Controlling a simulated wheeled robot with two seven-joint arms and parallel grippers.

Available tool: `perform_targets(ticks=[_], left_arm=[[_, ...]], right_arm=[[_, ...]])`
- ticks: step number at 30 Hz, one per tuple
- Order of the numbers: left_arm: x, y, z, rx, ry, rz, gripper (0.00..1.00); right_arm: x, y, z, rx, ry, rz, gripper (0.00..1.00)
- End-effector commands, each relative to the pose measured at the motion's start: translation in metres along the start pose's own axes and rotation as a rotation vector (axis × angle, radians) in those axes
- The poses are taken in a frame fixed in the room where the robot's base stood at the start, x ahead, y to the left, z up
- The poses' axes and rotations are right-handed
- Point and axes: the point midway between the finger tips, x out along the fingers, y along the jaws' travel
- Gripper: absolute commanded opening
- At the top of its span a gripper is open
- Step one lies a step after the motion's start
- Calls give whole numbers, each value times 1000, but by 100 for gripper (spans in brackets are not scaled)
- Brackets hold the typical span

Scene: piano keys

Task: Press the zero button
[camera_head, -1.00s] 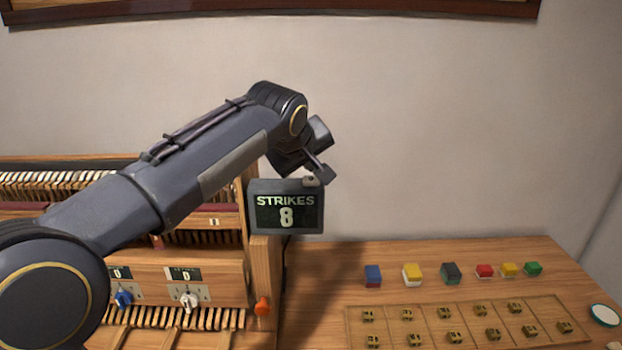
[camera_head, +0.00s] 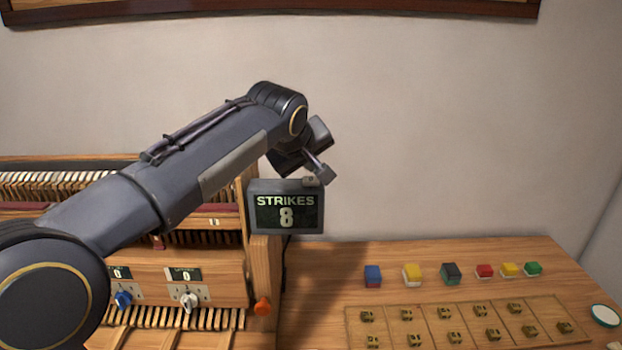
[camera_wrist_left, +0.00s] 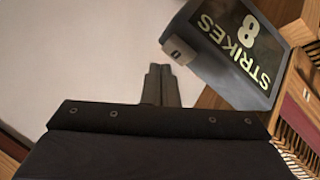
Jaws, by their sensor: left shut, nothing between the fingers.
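A dark display box (camera_head: 260,228) reads "STRIKES 8" and stands on the wooden machine. A small grey button (camera_head: 311,182) with a mark like a zero sits on its top edge. The button also shows in the left wrist view (camera_wrist_left: 179,50). My left gripper (camera_head: 325,175) is shut and empty, its fingertips beside the button in the head view. In the left wrist view the shut fingertips (camera_wrist_left: 160,68) lie just left of and below the button, with a narrow gap in the picture. I cannot tell the depth between them. My right gripper is out of view.
A wooden machine with key rows, a blue knob (camera_head: 123,299), a white knob (camera_head: 189,299) and an orange knob (camera_head: 263,307) stands at left. Several coloured blocks and a wooden tray (camera_head: 348,328) lie on the table (camera_head: 320,268) at right. A wall is behind.

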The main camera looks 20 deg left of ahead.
Motion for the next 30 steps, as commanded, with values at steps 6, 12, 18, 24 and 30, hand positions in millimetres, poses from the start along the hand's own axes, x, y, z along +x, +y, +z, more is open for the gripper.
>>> perform_targets(ticks=[6, 12, 18, 24, 30], left_arm=[[0, 0, 0, 0, 0, 0, 0], [3, -3, 2, 0, 0, 0, 0], [6, -5, 4, 0, 0, 0, 0], [6, -4, 4, 0, 0, 0, 0], [6, -5, 5, 0, 0, 0, 0]], right_arm=[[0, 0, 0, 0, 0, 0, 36], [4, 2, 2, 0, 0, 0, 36], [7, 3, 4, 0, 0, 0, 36], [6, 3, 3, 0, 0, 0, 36], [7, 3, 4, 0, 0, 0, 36]])
